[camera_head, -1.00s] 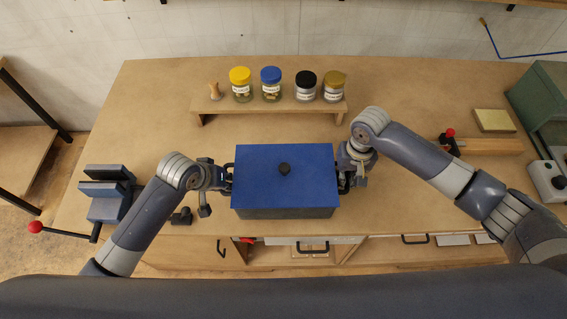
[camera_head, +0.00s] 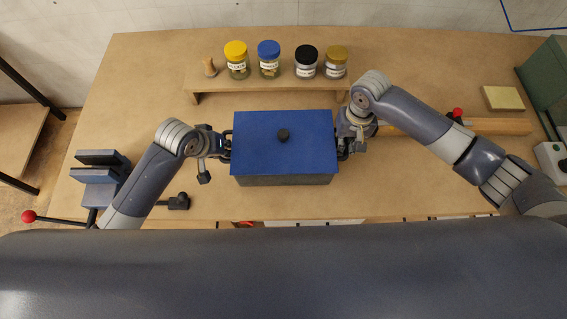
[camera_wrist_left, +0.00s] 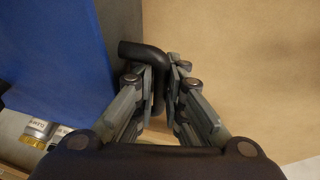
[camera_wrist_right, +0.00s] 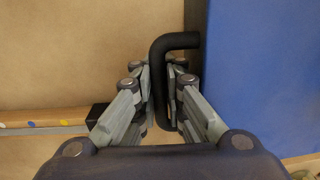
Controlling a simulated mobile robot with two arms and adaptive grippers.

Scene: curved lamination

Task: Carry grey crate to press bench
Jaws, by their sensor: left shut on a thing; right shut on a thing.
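My left gripper (camera_head: 226,145) is shut on the crate's black left handle, which shows in the left wrist view (camera_wrist_left: 158,62). My right gripper (camera_head: 343,140) is shut on the black right handle, which shows in the right wrist view (camera_wrist_right: 158,70). I cannot tell from the head view whether the crate's underside touches the bench.
Behind the crate is a low wooden shelf (camera_head: 265,98) with several lidded jars (camera_head: 269,60). A blue vise (camera_head: 98,180) with a red-tipped lever is at left. A dark clamp-like tool (camera_head: 178,201) lies near the front edge. A green machine (camera_head: 545,85) stands at right.

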